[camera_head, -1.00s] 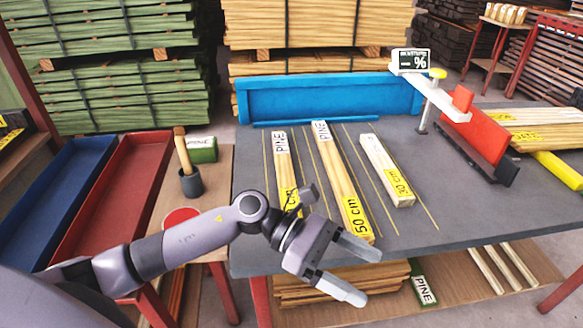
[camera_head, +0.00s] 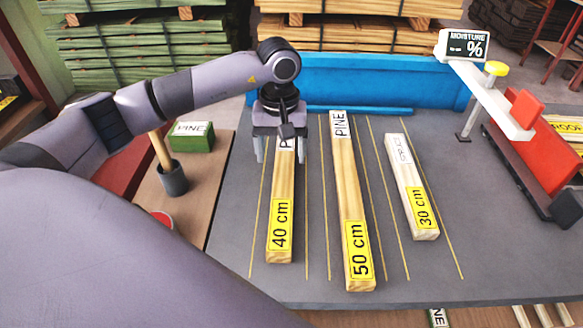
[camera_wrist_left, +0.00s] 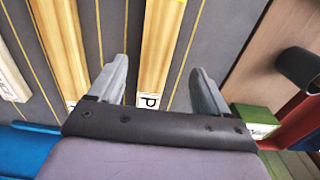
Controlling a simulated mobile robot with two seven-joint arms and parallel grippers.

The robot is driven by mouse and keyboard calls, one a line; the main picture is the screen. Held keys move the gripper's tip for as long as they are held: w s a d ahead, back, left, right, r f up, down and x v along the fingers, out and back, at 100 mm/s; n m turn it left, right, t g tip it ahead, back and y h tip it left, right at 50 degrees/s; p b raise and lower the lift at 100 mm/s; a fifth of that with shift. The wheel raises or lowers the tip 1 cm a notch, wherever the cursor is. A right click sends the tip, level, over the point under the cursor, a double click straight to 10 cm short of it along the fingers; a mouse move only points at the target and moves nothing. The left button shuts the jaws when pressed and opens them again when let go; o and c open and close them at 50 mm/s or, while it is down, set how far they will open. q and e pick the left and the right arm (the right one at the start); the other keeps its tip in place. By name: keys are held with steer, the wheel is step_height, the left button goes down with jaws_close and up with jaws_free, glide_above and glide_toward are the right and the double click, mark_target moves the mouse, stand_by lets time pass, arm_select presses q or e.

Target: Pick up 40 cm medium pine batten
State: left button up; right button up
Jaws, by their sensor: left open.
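The 40 cm pine batten (camera_head: 281,205) lies on the grey table, left of the 50 cm batten, with its yellow label at the near end. My left gripper (camera_head: 279,158) is open over its far end and partly covers its PINE label. In the left wrist view the same batten (camera_wrist_left: 159,48) runs between the two open fingers (camera_wrist_left: 158,85), with room on both sides. I cannot tell how high the fingertips are above the table. My right gripper is not in view.
The 50 cm batten (camera_head: 348,200) and the 30 cm batten (camera_head: 411,188) lie to the right. The moisture meter (camera_head: 465,47) stands at the back right.

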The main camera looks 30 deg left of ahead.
mark_target(284, 174)
arm_select(q)
steer(key=f+p, duration=0.1)
steer(key=f, duration=0.5)
steer(key=shift+d+f, duration=0.15)
steer(key=shift+d, duration=0.05)
steer(key=c, duration=1.1)
steer(key=shift+w, duration=0.1)
steer(key=shift+c, duration=1.1)
